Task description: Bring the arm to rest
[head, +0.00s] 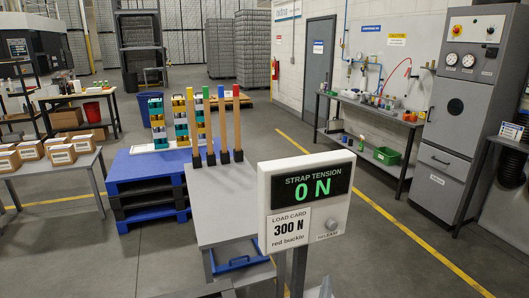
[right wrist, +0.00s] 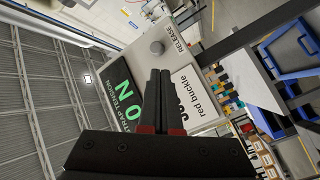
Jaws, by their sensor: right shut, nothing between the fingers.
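My right gripper (right wrist: 160,74) shows in the right wrist view, its two dark fingers together with nothing between them. Beyond the fingers is the strap tension panel (right wrist: 160,45), with its round release knob and load card. In the head view the panel (head: 261,200) stands upright at the front, reading 0 N in green. Its load card (head: 289,229) says 300 N, red buckle. I cannot make out the right gripper's fingers in the head view. My left gripper is not in view.
A grey table (head: 222,205) behind the panel carries posts with yellow, blue, green and red tops. Blue and black pallets (head: 140,170) hold coloured stacks. A bench with cartons (head: 60,155) is at left; a workbench (head: 365,135) and grey cabinet (head: 452,130) are at right. The floor beyond is open.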

